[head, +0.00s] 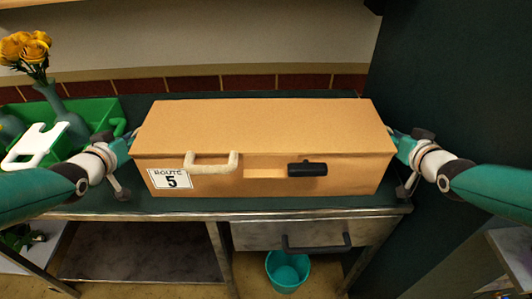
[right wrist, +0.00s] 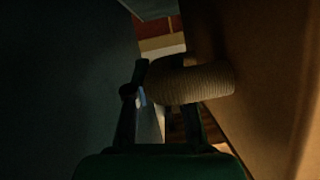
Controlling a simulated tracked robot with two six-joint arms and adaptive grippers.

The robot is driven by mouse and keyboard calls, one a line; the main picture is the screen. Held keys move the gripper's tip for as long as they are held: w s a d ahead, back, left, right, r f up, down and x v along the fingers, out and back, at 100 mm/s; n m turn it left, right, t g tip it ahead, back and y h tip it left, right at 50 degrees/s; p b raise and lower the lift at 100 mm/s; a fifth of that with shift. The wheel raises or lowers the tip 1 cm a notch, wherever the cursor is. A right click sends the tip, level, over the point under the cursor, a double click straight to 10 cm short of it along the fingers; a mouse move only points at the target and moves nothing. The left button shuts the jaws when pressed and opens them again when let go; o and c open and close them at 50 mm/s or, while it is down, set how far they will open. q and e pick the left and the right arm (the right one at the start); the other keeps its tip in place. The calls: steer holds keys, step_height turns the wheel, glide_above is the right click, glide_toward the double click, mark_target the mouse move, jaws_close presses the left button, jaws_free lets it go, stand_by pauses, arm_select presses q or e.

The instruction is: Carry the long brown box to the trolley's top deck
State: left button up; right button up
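The long brown box (head: 265,125) lies level on the dark green bench top, its long side facing me. Its front has a cream handle (head: 210,163), a black handle (head: 307,169) and a "Route 5" label (head: 172,179). My left gripper (head: 125,146) is at the box's left end; its fingers are mostly hidden. My right gripper (head: 398,143) is at the right end. In the right wrist view, its fingers (right wrist: 162,105) are apart beside a ribbed beige handle (right wrist: 195,82), which partly covers one finger. I cannot tell whether they grip it. The trolley is not clearly identifiable.
A green crate (head: 95,110) with a white handle stands left of the box, near a vase of yellow flowers (head: 25,48). A dark green wall (head: 450,80) rises close on the right. A drawer (head: 300,235) and a teal bucket (head: 287,270) are below the bench top.

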arm_select(q)
jaws_close()
arm_select(e)
jaws_close()
arm_select(q)
steer(key=shift+r, duration=0.15)
arm_select(e)
steer(key=shift+r, duration=0.15)
